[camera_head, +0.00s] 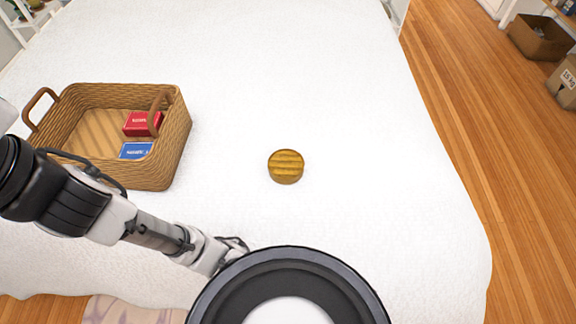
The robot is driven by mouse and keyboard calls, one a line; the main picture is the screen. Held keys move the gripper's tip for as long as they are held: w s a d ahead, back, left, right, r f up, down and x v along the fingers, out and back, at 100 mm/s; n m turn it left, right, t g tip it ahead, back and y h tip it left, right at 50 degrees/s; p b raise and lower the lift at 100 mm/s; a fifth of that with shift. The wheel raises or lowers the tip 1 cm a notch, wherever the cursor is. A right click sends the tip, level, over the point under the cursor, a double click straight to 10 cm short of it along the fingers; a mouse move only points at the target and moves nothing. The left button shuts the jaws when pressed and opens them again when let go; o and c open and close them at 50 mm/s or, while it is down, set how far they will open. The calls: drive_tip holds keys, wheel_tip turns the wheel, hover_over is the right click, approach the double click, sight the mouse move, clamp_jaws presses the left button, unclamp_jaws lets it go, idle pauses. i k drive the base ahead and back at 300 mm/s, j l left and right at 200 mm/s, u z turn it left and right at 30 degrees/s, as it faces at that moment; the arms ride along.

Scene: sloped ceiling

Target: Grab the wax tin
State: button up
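A small round golden-brown tin (286,167), which looks like the wax tin, lies flat on the white covered surface (350,130) near the middle of the head view. It has wavy bands on its top and stands alone. My arm comes in from the left edge and runs down toward the lower middle, below and left of the tin. My gripper's fingers do not show. A large dark ring with a pale centre, likely part of my own body, covers the bottom middle and hides what lies behind it.
A wicker basket (182,135) with handles stands left of the tin, holding a red box (142,123) and a blue box (136,151). The surface around the tin is clear. Wooden floor (470,120) lies to the right, with cardboard boxes (541,38) at the upper right.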

sight(286, 167)
drive_tip(key=k+j, duration=0.1)
drive_tip(key=j, duration=0.3)
drive_tip(key=k+j, duration=0.1)
drive_tip(key=j, duration=0.3)
drive_tip(key=k+j, duration=0.1)
drive_tip(key=j, duration=0.3)
drive_tip(key=z, duration=0.05)
